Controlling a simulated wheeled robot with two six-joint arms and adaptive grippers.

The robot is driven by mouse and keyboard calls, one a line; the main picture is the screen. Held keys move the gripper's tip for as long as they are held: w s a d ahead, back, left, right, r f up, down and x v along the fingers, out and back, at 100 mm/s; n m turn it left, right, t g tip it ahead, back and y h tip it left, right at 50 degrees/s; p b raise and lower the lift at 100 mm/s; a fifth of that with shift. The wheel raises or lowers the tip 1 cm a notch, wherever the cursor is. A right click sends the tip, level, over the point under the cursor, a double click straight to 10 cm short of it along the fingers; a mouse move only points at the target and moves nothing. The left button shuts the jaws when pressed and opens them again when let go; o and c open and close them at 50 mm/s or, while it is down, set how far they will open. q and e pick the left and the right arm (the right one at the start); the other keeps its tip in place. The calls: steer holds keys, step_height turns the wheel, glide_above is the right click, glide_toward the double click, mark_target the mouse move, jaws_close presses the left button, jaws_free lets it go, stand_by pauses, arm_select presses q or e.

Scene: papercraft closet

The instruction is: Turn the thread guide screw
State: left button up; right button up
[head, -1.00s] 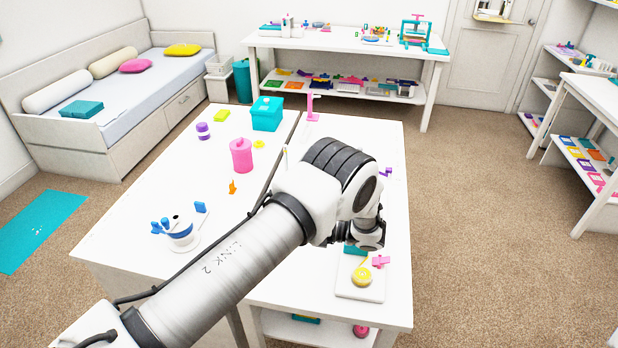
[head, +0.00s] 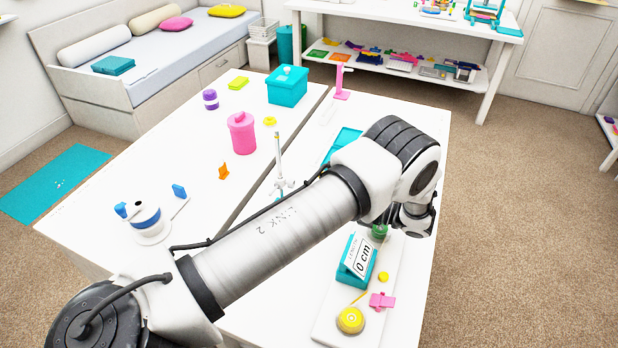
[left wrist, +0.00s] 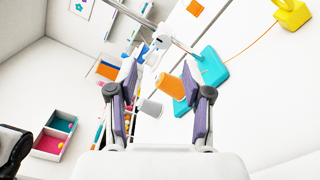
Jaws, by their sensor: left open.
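In the head view a slim upright stand with a white post (head: 279,160) and small white fittings rises from the table, left of my arm. In the left wrist view a teal base (left wrist: 208,68) with a pale rod and a white fitting (left wrist: 160,41) shows beyond the fingers. I cannot tell which part is the thread guide screw. An orange rounded piece (left wrist: 169,86) and a grey one (left wrist: 150,107) show between the fingers, apart from both. My left gripper (left wrist: 160,85) is open. It is hidden behind my arm in the head view. My right gripper is not in view.
A display reading "0 cm" (head: 361,260), a yellow disc (head: 350,319) and a pink piece (head: 381,300) are on a white board at the front right. A pink jar (head: 241,135), teal box (head: 287,88) and pink stand (head: 341,80) stand further back. A thin orange line (left wrist: 245,45) crosses the wrist view.

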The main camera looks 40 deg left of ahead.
arm_select(q)
steer(key=p+x, duration=0.3)
steer(key=x, duration=0.4)
steer(key=shift+a, duration=0.2)
steer(key=shift+w+a+f, duration=0.1)
steer(key=shift+a+f, duration=0.1)
steer(key=shift+a, duration=0.05)
jaws_close()
